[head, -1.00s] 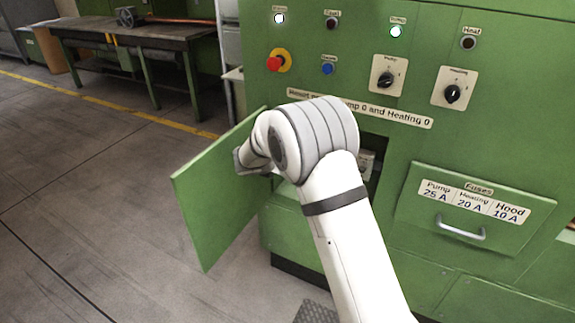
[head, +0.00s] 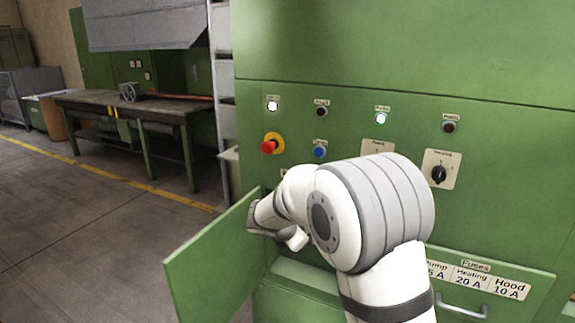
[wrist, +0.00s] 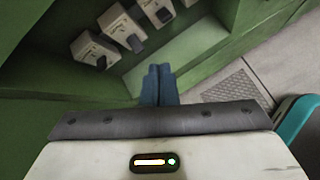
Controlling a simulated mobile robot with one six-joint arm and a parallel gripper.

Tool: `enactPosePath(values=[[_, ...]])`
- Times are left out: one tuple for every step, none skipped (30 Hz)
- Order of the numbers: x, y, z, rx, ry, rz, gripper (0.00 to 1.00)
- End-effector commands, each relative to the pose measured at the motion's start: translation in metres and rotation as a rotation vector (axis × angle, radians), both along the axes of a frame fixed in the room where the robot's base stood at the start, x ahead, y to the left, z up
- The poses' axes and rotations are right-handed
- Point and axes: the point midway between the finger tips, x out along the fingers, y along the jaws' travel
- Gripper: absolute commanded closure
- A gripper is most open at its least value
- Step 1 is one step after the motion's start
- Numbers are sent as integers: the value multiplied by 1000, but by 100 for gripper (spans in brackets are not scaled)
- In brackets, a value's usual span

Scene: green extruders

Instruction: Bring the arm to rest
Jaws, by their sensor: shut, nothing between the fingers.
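My arm (head: 375,215) reaches up in front of the green machine in the head view, bent at a large joint. Its wrist end is near the open green door (head: 215,255). My gripper's fingers are hidden in the head view. In the wrist view my gripper (wrist: 159,72) shows two blue fingers pressed together with nothing between them. Beyond them is the inside of a green compartment (wrist: 180,50) holding several pale switch-like units (wrist: 128,27). The fingers appear apart from these units.
The green control panel (head: 480,60) carries a red emergency button (head: 271,144), a blue button (head: 320,151), lamps and a heating knob (head: 439,174). A fuse drawer with a handle (head: 462,311) is at lower right. A workbench (head: 140,108) stands back left. Floor (head: 90,220) at left is clear.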

Motion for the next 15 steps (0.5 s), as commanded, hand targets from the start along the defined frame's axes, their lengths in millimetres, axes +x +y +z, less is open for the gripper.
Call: enactPosePath(values=[[-20,-25,25,84,-19,-121,100],[-32,-37,33,134,-30,-192,100],[-49,-52,43,200,-43,-290,100],[-62,-62,51,249,-53,-362,100],[-75,-72,57,296,-64,-434,100],[-93,-84,65,360,-77,-531,100],[-107,-92,71,407,-88,-602,100],[-121,-100,76,455,-98,-675,100],[-140,-108,83,515,-113,-770,100],[-154,-114,87,561,-123,-844,100],[-168,-119,92,606,-134,-916,100],[-187,-125,97,668,-149,-1014,100],[-201,-128,100,713,-160,-1085,100],[-215,-131,103,757,-170,-1158,100],[-233,-134,107,815,-182,-1254,100]])
